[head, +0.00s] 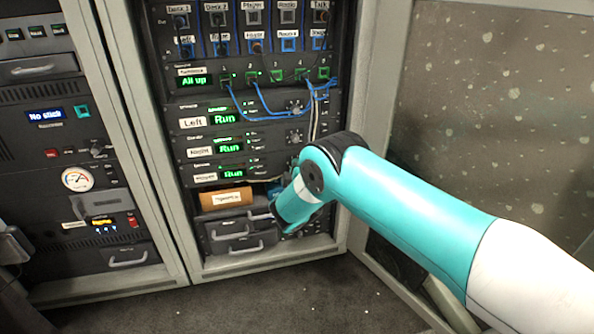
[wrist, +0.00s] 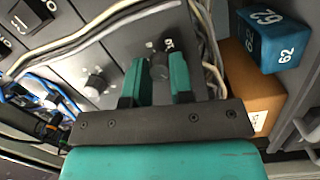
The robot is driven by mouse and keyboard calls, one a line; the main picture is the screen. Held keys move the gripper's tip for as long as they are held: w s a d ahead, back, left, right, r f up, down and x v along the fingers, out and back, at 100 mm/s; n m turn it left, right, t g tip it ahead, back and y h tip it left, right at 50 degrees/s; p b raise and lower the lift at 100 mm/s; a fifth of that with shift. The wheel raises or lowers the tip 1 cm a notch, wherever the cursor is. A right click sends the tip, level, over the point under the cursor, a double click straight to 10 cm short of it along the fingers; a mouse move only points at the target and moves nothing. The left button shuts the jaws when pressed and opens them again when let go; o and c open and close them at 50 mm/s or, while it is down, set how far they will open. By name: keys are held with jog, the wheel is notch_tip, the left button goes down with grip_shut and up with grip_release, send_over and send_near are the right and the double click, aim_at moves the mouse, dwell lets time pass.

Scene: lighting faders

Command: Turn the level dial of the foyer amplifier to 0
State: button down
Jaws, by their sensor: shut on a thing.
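The foyer amplifier (head: 206,177) appears to be the lowest of three similar units in the right rack, with a small label and a green "Run" display. In the head view my arm covers its right side, so its level dial is hidden there. In the wrist view my gripper (wrist: 160,84) has its teal fingers on either side of a dark round dial (wrist: 160,66) and is shut on it. Part of a printed scale mark shows just above this dial. I cannot read where its pointer stands. Another similar knob (wrist: 95,83) sits apart, to the left.
A brown cardboard box (head: 226,197) and a teal block marked 62 (wrist: 270,35) lie close to the gripper's right in the wrist view. Pale cables (wrist: 100,38) run past the panel, and blue patch cables (head: 260,108) hang above. Drawers (head: 238,235) are below.

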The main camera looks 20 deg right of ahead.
jog(key=shift+d+n, duration=0.1)
jog(key=shift+n, duration=1.1)
jog(key=c, duration=1)
grip_release()
jog(key=shift+s, duration=0.1)
jog(key=s+a+f+p, duration=0.1)
jog(key=s+a+p, duration=0.1)
jog(key=s+p, duration=1.5)
jog(key=p, duration=0.5)
